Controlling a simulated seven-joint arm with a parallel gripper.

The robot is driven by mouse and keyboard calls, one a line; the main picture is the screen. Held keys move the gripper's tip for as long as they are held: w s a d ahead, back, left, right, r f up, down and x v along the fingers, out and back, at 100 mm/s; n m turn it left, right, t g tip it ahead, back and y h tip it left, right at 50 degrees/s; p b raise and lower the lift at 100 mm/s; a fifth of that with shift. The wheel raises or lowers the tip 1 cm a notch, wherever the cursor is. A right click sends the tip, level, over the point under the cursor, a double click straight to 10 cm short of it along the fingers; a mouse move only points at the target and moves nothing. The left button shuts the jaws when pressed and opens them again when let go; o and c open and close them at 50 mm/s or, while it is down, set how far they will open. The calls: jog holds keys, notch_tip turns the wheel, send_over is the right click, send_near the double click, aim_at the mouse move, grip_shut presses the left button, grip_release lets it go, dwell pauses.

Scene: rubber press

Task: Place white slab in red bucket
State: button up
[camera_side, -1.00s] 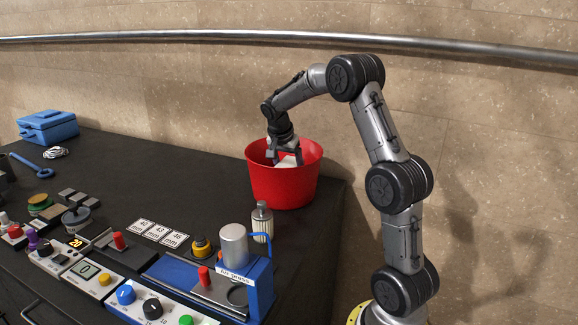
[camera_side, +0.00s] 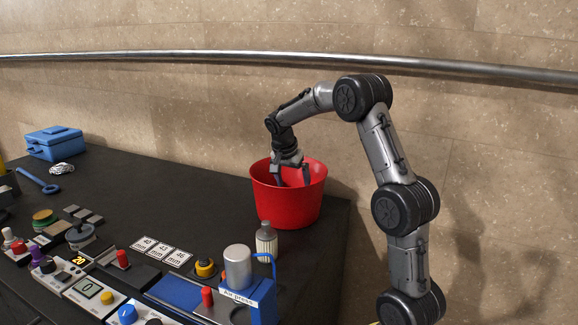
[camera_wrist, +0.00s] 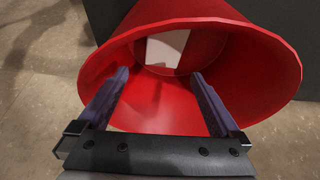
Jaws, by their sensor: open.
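The red bucket (camera_side: 289,206) stands near the right end of the black table, and it fills much of the wrist view (camera_wrist: 225,42). The white slab (camera_wrist: 168,48) lies inside the bucket in the wrist view, down by its bottom, beyond my fingertips. The bucket's wall hides the slab in the side view. My gripper (camera_side: 291,178) is at the bucket's mouth with its fingers reaching in. In the wrist view my gripper (camera_wrist: 160,78) is open, with its two fingers apart and nothing between them.
A grey-capped bottle (camera_side: 266,240) stands just in front of the bucket. The press (camera_side: 238,270), number cards (camera_side: 161,249) and several control boxes line the front edge. A blue toolbox (camera_side: 54,143) sits at the far left.

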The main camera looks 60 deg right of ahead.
jog(key=v, duration=1)
jog(key=s+a+r+n+t, duration=0.1)
jog(key=s+a+n, duration=0.1)
jog(key=a, duration=0.3)
jog(key=s+a+r+n+t, duration=0.1)
jog(key=a+r+n, duration=0.1)
jog(key=a, duration=0.3)
jog(key=s+a+f+n+t+y, duration=0.1)
jog(key=s+a+f+n+y, duration=0.1)
jog(key=s+a+n, duration=0.5)
jog(key=s+a+f+n+t+y, duration=0.2)
jog(key=s+a+f+n, duration=0.3)
jog(key=s+a, duration=0.5)
jog(key=shift+a+n+t, duration=0.3)
jog(key=shift+a+n, duration=0.65)
jog(key=shift+n, duration=0.05)
